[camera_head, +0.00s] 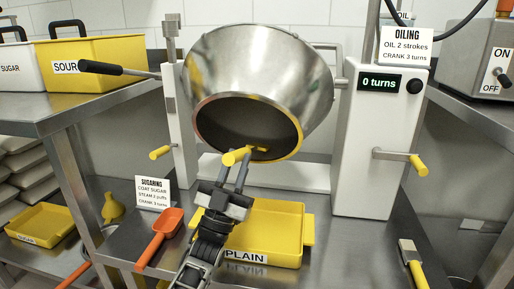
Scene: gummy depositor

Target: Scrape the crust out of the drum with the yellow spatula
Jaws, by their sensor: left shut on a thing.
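The steel drum (258,75) is tilted with its yellow-rimmed mouth facing forward and down. Its inside is dark brown, and I cannot tell crust from shadow there. My left gripper (237,162) is shut on the yellow spatula (257,149) just at the lower rim of the mouth. The spatula's front part lies across the opening; I cannot tell whether it touches the drum wall. The yellow PLAIN tray (264,232) sits on the steel table below the mouth, partly behind my left arm. My right gripper is not in view.
An orange scoop (160,237) and a SUGARING card (153,192) are left of my arm. A crank with a yellow handle (417,165) sticks out at right, below a display (381,83) reading 0 turns. A yellow-handled brush (411,262) lies at lower right. A black-handled lever (102,68) projects left.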

